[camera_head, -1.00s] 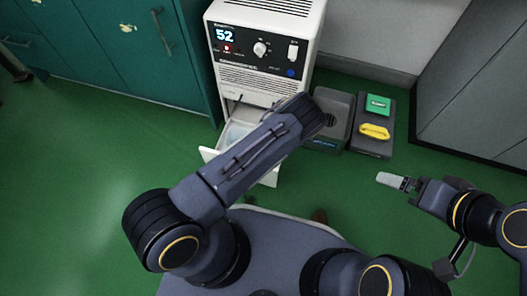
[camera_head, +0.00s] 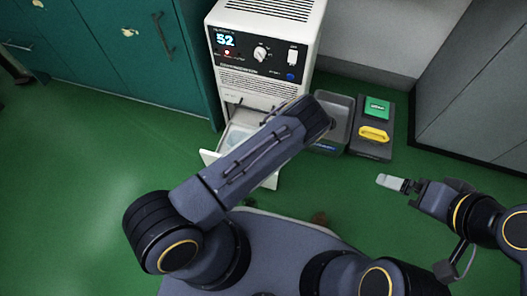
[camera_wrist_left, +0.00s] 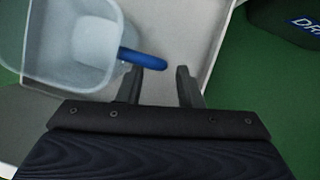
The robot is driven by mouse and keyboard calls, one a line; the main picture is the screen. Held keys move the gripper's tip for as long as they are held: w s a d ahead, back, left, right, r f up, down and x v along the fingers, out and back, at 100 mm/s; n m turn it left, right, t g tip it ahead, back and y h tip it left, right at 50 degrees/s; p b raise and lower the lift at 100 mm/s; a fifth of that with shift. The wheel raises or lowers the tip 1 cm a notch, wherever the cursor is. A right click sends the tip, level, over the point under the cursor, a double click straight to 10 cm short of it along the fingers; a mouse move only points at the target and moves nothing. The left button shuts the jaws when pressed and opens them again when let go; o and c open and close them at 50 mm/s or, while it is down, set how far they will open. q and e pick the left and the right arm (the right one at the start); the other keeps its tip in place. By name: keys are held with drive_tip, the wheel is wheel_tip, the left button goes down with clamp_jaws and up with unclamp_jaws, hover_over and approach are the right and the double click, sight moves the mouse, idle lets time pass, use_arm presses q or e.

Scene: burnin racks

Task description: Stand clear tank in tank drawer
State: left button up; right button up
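The clear tank (camera_wrist_left: 75,45) is a translucent tub with a blue handle (camera_wrist_left: 140,60). In the left wrist view it is at the upper left, over the pale drawer (camera_wrist_left: 185,30). In the head view the pulled-out white drawer (camera_head: 210,157) is at the bottom of the white machine, with a pale translucent shape inside, partly behind my left arm. My left gripper (camera_wrist_left: 160,85) is open, with the handle's end just beyond its fingertips; it is mostly hidden in the head view. My right gripper (camera_head: 390,181) is at the right, away from the drawer; its finger gap is unclear.
The white machine (camera_head: 262,80) shows 52. Right of it are a grey open bin (camera_head: 340,108) and a dark tray (camera_head: 370,149) with a green block (camera_head: 377,107) and a yellow piece (camera_head: 374,134). Teal cabinets (camera_head: 100,45) stand left, a grey cabinet (camera_head: 475,90) right. Green floor is clear at left.

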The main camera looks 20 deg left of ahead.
use_arm(q)
drive_tip(key=s+a+r+n+g+h+p, duration=0.1)
drive_tip(key=s+a+r+n+p, duration=0.15)
drive_tip(key=r+n, duration=1.2)
drive_tip(key=s+a+r+n+h+p, duration=0.2)
drive_tip(key=r+n, duration=0.5)
drive_tip(key=r, duration=1.4)
drive_tip(key=s+a+r+n+t+h+b, duration=0.1)
drive_tip(key=s+r+n+t, duration=0.1)
drive_tip(key=s+r+n, duration=1.2)
drive_tip(key=s+r, duration=0.3)
drive_tip(key=s, duration=0.3)
drive_tip(key=shift+s+a+h, duration=0.35)
drive_tip(key=shift+h, duration=0.05)
